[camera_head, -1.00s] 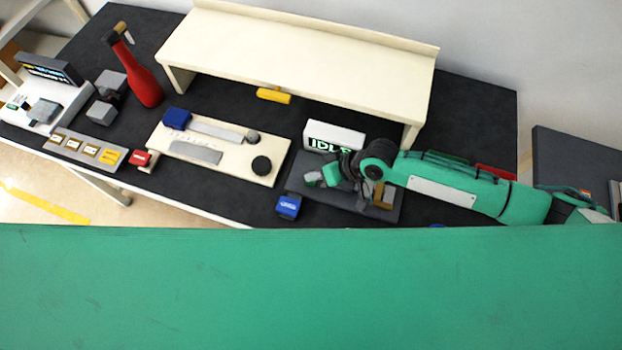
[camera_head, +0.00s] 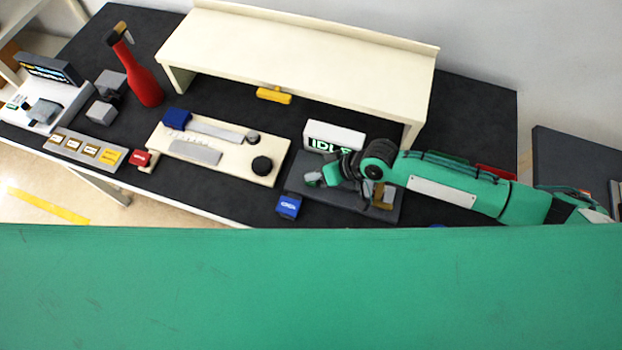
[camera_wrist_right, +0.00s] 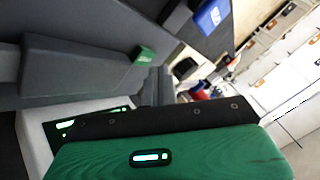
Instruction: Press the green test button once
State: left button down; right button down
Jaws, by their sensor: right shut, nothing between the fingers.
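The green test button (camera_wrist_right: 143,55) is a small green block with pale lettering, on a dark grey fixture in the right wrist view. That fixture's base (camera_head: 362,205) lies at the right of the bench in the head view, partly covered by my right arm. My right gripper (camera_wrist_right: 158,78) is shut and empty, its dark fingers close beside the button. I cannot tell whether they touch it. A white display box (camera_head: 335,135) behind the fixture reads IDLE. My left gripper is not in view.
A cream shelf (camera_head: 300,50) stands behind. A red bottle (camera_head: 144,85) stands farther left.

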aim_at(315, 182)
jog(key=shift+f, duration=0.2)
jog(key=shift+f, duration=0.25)
jog(key=shift+f+b, duration=0.35)
jog(key=shift+f, duration=0.05)
dwell(0.6)
jog(key=shift+r+p, duration=0.8)
jog(key=shift+r, duration=0.05)
notch_tip(315, 182, up, 5)
jog(key=p, duration=0.4)
jog(key=shift+p, duration=0.35)
